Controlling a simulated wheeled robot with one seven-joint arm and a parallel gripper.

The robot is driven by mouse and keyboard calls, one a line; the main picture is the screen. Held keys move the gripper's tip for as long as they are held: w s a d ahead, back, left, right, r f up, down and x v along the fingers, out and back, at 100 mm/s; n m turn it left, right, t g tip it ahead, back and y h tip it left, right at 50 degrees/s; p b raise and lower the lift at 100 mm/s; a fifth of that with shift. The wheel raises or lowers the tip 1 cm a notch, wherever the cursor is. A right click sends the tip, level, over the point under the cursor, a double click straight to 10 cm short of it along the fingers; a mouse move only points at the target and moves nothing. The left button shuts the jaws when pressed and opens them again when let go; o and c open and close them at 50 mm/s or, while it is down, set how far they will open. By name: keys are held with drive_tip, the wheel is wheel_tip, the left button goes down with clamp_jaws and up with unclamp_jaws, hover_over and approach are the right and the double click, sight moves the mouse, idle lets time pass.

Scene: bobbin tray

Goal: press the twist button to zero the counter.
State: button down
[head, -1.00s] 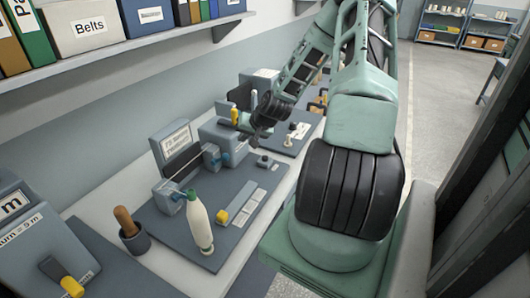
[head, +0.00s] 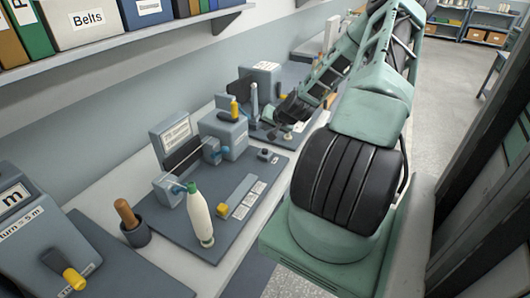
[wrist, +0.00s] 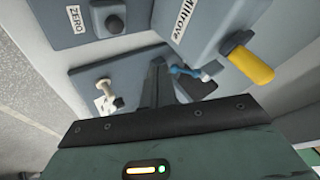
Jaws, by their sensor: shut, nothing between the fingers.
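A small grey block with a dark round button (wrist: 116,22) and a ZERO label shows at the top left of the wrist view. What looks like the same button (head: 264,153) is on the bench mat in the head view, beside the grey box with the yellow handle. No "twist" wording is readable on it. My gripper (wrist: 158,68) is shut and empty, its dark fingers short of the button in the wrist view. In the head view my wrist is over the farther station, and the fingertips are hard to make out.
A grey box with a yellow handle (wrist: 248,65) stands right of the fingers in the wrist view. A white-topped peg (wrist: 105,87) is at left. A shelf overhangs the bench.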

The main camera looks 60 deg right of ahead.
sight(267, 152)
wheel_tip(267, 152, down, 7)
drive_tip(key=b, duration=0.5)
drive_tip(key=shift+f, duration=0.2)
idle(1.6)
drive_tip(key=shift+f+b, duration=0.3)
drive_tip(key=shift+f, duration=0.1)
drive_tip(key=shift+f+b, duration=0.4)
drive_tip(key=shift+f, duration=0.15)
idle(0.6)
drive_tip(key=shift+r, duration=0.1)
drive_tip(key=shift+r+p, duration=0.75)
drive_tip(key=shift+r, duration=0.15)
drive_tip(key=shift+r+p, duration=1.9)
drive_tip(key=shift+r, duration=0.65)
